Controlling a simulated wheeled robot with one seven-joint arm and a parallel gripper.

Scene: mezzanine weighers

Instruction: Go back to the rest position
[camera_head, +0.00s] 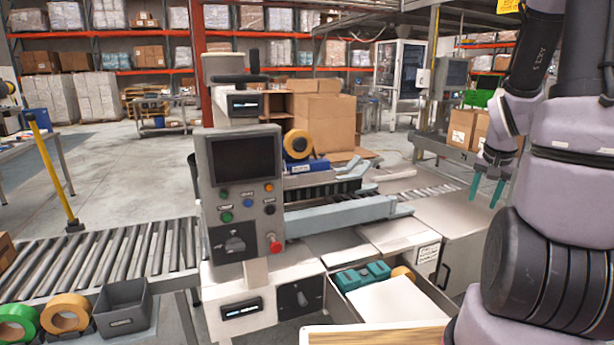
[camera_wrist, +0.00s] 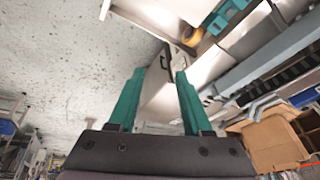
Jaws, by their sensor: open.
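My gripper (camera_head: 487,190) hangs at the right of the head view with its two teal fingers pointing down. In the wrist view my gripper (camera_wrist: 157,75) has its fingers apart with nothing between them. The fingers are clear of the machine's metal top (camera_head: 445,215), as far as I can tell. My arm fills the right side of the head view and hides what is behind it.
A grey machine with a control panel (camera_head: 240,172) stands in the middle. An open drawer (camera_head: 335,302) holds teal items (camera_head: 362,275). A roller conveyor (camera_head: 110,262) with tape rolls (camera_head: 68,312) and a grey bin (camera_head: 122,307) lies left. Cardboard boxes (camera_head: 325,120) stand behind.

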